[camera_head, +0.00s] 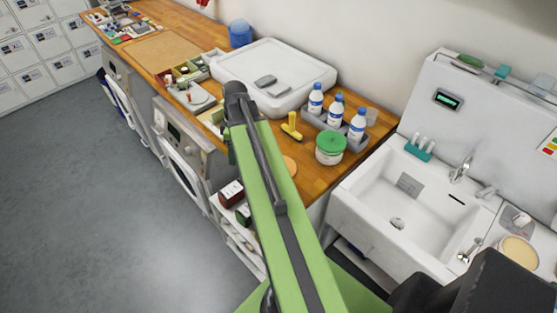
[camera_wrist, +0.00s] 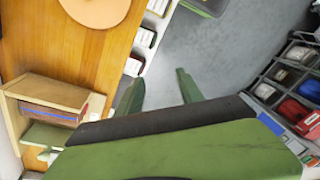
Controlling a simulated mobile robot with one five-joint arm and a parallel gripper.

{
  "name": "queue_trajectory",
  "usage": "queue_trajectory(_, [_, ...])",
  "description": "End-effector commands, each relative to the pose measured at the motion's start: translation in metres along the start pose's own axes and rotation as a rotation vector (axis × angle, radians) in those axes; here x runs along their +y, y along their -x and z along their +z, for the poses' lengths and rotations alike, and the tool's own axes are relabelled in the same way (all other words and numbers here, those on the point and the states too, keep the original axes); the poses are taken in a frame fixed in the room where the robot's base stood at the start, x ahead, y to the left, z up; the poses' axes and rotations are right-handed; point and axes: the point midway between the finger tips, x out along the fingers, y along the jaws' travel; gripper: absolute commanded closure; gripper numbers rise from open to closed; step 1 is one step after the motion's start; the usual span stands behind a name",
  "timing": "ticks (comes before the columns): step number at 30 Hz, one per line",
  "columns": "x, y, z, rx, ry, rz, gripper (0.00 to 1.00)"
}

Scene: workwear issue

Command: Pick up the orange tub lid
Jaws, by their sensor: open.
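The orange tub lid (camera_head: 290,166) is a flat, pale orange disc on the wooden counter, partly hidden behind my arm in the head view. In the wrist view the lid (camera_wrist: 96,8) is at the top left, cut off by the picture's top edge. My gripper (camera_wrist: 160,90) is open with nothing between its two green fingers. The fingers show over the grey floor beside the counter's edge, to the right of the lid and apart from it. In the head view I cannot make out the fingertips.
A jar with a green lid (camera_head: 331,149), a yellow tool (camera_head: 291,127) and blue-capped bottles (camera_head: 357,124) stand near the lid. A wooden box (camera_wrist: 45,100) is at the wrist view's left. The sink (camera_head: 395,205) is at right.

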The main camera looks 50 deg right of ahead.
Motion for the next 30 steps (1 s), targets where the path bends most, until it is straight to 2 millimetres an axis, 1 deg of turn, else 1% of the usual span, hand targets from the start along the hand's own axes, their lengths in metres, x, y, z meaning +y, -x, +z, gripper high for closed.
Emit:
queue_trajectory(1, [0.027, 0.031, 0.035, 0.026, 0.069, -0.007, 0.55])
queue_trajectory(2, [0.038, 0.041, 0.055, 0.041, 0.127, -0.009, 0.55])
queue_trajectory(3, [0.051, 0.052, 0.081, 0.063, 0.199, -0.009, 0.55])
queue_trajectory(6, [0.073, 0.074, 0.136, 0.106, 0.349, 0.001, 0.55])
queue_trajectory(9, [0.083, 0.086, 0.171, 0.132, 0.448, 0.016, 0.55])
queue_trajectory(10, [0.085, 0.088, 0.178, 0.138, 0.468, 0.019, 0.55])
queue_trajectory(13, [0.087, 0.09, 0.189, 0.145, 0.506, 0.025, 0.55])
queue_trajectory(17, [0.087, 0.086, 0.189, 0.146, 0.512, 0.026, 0.55])
queue_trajectory(19, [0.087, 0.079, 0.189, 0.145, 0.512, 0.026, 0.55])
queue_trajectory(23, [0.087, 0.056, 0.186, 0.145, 0.513, 0.025, 0.55])
queue_trajectory(30, [0.087, 0.002, 0.178, 0.144, 0.512, 0.026, 0.55])
